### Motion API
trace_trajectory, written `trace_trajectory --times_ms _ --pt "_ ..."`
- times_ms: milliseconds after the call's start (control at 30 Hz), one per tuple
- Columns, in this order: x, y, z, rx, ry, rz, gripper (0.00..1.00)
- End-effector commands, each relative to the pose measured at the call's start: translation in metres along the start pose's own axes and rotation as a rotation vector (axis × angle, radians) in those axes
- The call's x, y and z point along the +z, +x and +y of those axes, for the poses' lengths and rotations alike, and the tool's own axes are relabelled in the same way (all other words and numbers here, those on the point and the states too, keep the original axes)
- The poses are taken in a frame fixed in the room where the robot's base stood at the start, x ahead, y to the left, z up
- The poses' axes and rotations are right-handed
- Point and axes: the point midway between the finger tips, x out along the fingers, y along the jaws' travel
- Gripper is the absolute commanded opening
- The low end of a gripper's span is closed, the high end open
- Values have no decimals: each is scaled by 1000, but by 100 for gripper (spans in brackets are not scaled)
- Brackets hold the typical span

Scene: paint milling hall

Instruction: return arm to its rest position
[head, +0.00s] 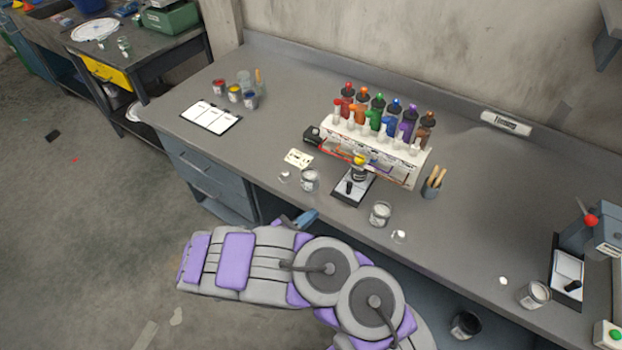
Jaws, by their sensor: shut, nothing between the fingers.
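My grey and purple arm is folded low in front of the workbench (300,165) in the head view. Two round joints show near the bottom middle, and a padded link reaches left from them. I cannot make out my gripper or its fingers. A small blue piece (304,218) shows just above the arm at the bench's front edge; I cannot tell what it is.
A rack (400,160) of coloured bottles stands mid-bench. A glass jar (310,180), another jar (380,214) and a small scale (352,188) stand near the front edge. A clipboard (211,116) lies left. The floor (90,240) at left is mostly clear.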

Motion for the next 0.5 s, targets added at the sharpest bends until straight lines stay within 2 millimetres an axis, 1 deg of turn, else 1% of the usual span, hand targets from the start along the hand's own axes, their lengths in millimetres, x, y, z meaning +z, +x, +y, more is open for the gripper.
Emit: trace_trajectory --times_ms 100,200,267,367,467,500 --pt "-2 -4 2 1 -4 -1 0" --pt "-1 -4 2 -1 -2 -1 0" --pt "3 0 1 -11 5 -4 0" --pt "21 14 -5 -63 42 -13 0" --pt "52 39 -23 -159 105 -26 0" --pt "67 50 -33 -206 136 -32 0"
